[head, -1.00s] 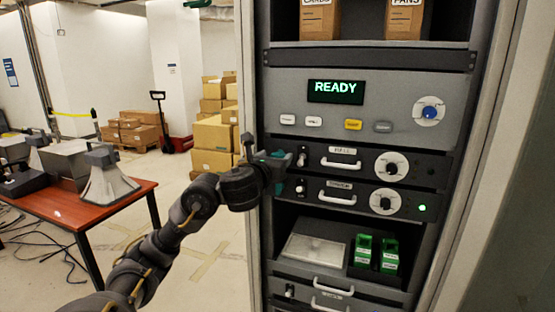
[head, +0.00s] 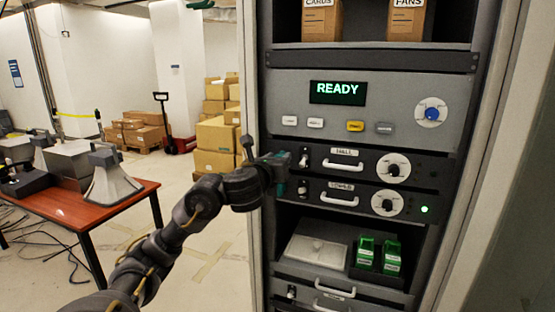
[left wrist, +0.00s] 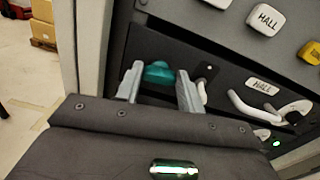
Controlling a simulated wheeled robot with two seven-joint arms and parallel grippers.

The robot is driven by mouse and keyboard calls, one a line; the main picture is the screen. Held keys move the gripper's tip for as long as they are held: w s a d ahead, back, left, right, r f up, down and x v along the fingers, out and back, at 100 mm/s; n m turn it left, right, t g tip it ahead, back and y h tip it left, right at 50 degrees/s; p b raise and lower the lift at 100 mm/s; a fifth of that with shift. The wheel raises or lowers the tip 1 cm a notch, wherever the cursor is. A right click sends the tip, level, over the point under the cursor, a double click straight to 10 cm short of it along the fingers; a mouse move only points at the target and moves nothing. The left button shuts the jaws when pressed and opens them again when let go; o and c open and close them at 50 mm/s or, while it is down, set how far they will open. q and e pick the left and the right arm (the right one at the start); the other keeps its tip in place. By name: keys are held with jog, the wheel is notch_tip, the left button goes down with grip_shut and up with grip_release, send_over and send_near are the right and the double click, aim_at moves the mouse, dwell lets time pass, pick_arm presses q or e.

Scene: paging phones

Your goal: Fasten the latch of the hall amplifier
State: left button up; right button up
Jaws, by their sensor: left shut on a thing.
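My left gripper (head: 287,163) is at this unit's left end, in front of the rack's left edge. In the left wrist view its two grey fingers (left wrist: 159,82) stand either side of a teal tab (left wrist: 158,72), apparently the latch, and are shut on it. The fingers partly hide the tab. A small lever with a white end (left wrist: 203,88) sits just right of the fingers. My right gripper is out of view.
A similar unit (head: 350,192) sits directly below, with a green light and a teal piece at its left end. Above is a panel with a READY display (head: 338,93) and several buttons. A red-brown table (head: 75,205) stands left, with open floor between.

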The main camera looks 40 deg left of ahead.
pick_arm(q)
jog(key=shift+a+f+n+p, duration=0.1)
jog(key=shift+n+p, duration=0.1)
jog(key=shift+n, duration=2.5)
jog(key=shift+d+f+n+p, duration=0.1)
jog(key=shift+n+p, duration=0.05)
jog(key=shift+n, duration=2.55)
jog(key=shift+a+f+n+p, duration=0.1)
jog(key=shift+n+p, duration=0.1)
jog(key=shift+n, duration=2.5)
jog(key=o, duration=1)
jog(key=shift+s+r, duration=0.1)
